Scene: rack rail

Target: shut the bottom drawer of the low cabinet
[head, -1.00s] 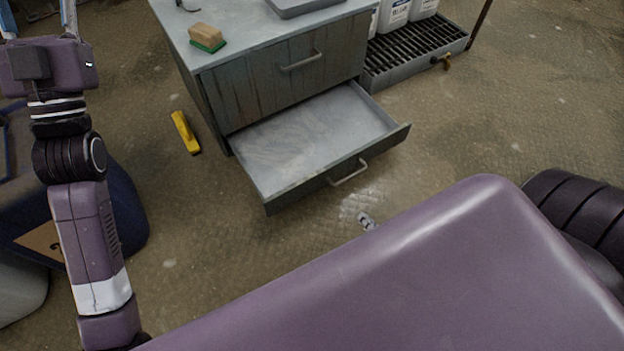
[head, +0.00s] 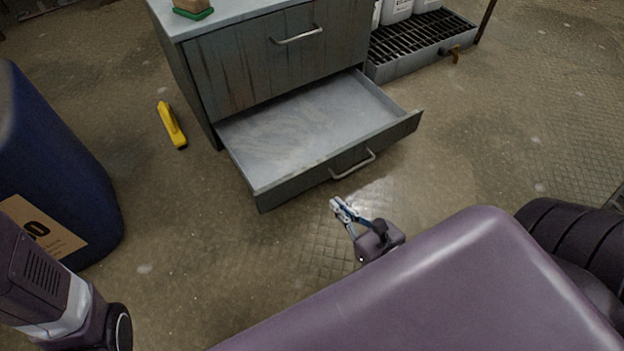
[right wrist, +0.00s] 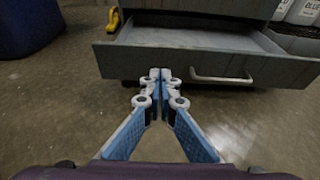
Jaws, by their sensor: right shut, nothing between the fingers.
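The low cabinet (head: 270,62) is grey and worn, and stands at the top middle of the head view. Its bottom drawer (head: 340,161) is pulled well out and looks empty inside. The drawer has a metal bar handle (head: 353,165) on its front. My right gripper (head: 337,205) is shut and empty, in front of the drawer and a little below its handle in the picture. In the right wrist view the fingertips (right wrist: 160,76) point at the drawer front (right wrist: 120,65), left of the handle (right wrist: 221,78). Contact cannot be told. My left gripper is out of view.
A yellow object (head: 171,125) lies on the floor left of the cabinet. A blue drum (head: 50,150) stands at the left. A grated tray (head: 425,45) with white containers is right of the cabinet. A brush (head: 192,8) sits on top. The floor before the drawer is clear.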

